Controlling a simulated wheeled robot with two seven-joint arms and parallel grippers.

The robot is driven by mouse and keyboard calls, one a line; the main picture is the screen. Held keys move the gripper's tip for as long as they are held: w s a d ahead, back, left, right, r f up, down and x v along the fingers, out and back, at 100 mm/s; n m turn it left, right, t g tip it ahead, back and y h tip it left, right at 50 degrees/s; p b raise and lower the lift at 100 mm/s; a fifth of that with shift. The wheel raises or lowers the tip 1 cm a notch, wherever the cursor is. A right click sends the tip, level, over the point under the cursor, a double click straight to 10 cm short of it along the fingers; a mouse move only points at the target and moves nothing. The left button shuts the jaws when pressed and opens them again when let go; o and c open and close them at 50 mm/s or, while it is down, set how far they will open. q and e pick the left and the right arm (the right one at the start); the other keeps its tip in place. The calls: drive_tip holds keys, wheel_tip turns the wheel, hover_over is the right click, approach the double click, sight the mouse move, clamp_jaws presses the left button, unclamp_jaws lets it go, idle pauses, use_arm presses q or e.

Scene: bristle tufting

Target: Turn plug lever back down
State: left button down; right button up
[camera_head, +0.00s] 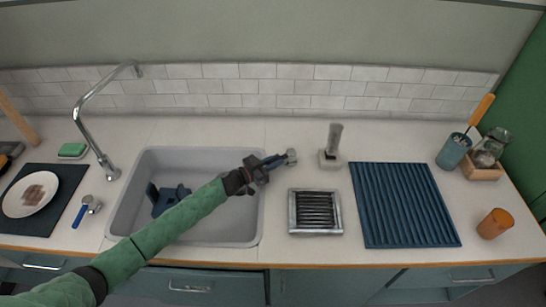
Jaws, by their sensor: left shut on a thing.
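The plug lever (291,156) is on the counter just right of the sink, with a metal knob end and a blue handle. My left gripper (274,162) reaches over the sink's right rim and is shut on the blue handle, which it partly hides. The handle points left from the knob, towards the sink. The grey sink (225,229) has a blue object (168,198) in it, partly hidden by my green arm. My right gripper is not in view.
Right of the gripper are a grey upright handle on a pale base (332,157), a metal grate (315,229) and a ribbed blue mat (402,204).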

use_arm(q)
drive_tip(key=shift+r+t, duration=0.1)
drive_tip(key=shift+t, duration=0.2)
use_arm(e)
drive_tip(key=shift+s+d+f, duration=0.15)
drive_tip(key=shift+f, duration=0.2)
use_arm(q)
drive_tip(key=c, duration=1.4)
unclamp_jaws()
drive_tip(key=shift+o, duration=0.2)
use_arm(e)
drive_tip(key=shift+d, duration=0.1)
use_arm(q)
drive_tip(key=shift+s, duration=0.1)
